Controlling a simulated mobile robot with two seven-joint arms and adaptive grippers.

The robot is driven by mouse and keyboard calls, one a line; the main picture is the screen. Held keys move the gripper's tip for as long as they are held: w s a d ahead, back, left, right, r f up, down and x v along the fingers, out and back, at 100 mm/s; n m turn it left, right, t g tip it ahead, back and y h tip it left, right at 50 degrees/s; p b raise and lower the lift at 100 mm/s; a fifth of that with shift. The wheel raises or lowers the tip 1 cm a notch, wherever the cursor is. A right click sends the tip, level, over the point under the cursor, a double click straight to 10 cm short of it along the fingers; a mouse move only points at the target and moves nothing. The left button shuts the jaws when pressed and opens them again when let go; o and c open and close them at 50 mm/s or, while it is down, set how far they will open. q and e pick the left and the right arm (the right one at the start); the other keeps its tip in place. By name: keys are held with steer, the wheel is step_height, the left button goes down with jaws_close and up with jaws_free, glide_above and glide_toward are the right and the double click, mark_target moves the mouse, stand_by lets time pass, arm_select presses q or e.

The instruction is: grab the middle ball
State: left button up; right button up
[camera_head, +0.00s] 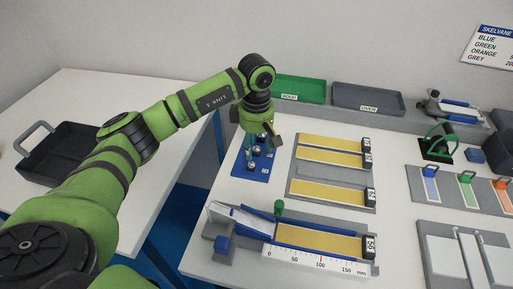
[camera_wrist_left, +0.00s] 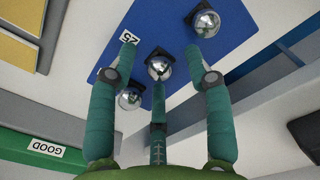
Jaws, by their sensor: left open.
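Three shiny steel balls sit on dark holders on a blue plate (camera_head: 240,170). In the head view the left gripper (camera_head: 260,140) is over the blue plate. My right gripper is not in view.
Yellow sample strips (camera_head: 330,157) on grey plates lie right of the blue plate. A green tray (camera_head: 300,89) and a grey tray (camera_head: 368,98) stand behind. A ramp with a ruler (camera_head: 315,262) is in front. A black tray (camera_head: 65,152) stands on the left table.

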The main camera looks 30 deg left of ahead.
arm_select(q)
jaws_close()
